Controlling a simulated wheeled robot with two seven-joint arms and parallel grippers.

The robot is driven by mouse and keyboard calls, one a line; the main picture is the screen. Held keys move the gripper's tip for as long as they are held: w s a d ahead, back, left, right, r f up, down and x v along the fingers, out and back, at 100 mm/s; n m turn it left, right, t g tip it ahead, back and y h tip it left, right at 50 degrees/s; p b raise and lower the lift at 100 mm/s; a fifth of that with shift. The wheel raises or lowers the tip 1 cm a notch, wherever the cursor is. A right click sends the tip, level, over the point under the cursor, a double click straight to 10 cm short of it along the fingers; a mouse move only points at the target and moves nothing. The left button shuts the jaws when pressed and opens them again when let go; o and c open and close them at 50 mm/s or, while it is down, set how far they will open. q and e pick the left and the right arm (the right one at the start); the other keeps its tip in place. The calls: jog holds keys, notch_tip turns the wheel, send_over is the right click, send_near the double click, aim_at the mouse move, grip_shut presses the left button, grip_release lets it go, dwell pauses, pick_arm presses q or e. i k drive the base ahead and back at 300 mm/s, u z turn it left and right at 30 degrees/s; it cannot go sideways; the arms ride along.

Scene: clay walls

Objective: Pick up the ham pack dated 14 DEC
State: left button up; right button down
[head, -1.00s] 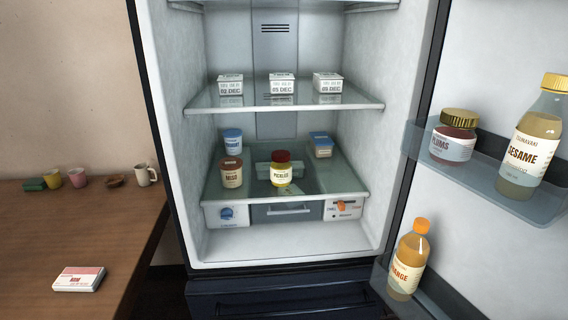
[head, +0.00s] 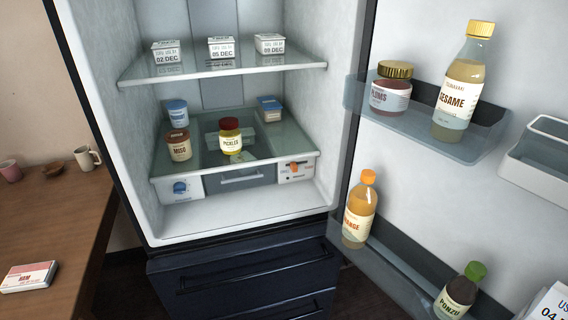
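A flat pack with a red and white label reading HAM (head: 29,277) lies on the wooden counter at the lower left. No date can be read on it. Three small white packs stand on the fridge's upper shelf: the left pack (head: 166,51) reads 02 DEC, the middle pack (head: 221,47) reads 05 DEC, and the right pack (head: 270,45) has a date that looks like 09 DEC. A white item with partly cut-off print starting "04" (head: 548,302) shows at the lower right corner. I see no 14 DEC date. Neither gripper is in view.
The fridge door stands open on the right, with plums (head: 391,90), sesame (head: 461,85), orange (head: 359,212) and ponzu (head: 458,292) in its bins. Miso (head: 179,146), pickles (head: 230,138) and two tubs stand on the lower shelf (head: 237,170).

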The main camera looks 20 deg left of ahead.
aim_at(40, 275)
jog(key=u, duration=2.45)
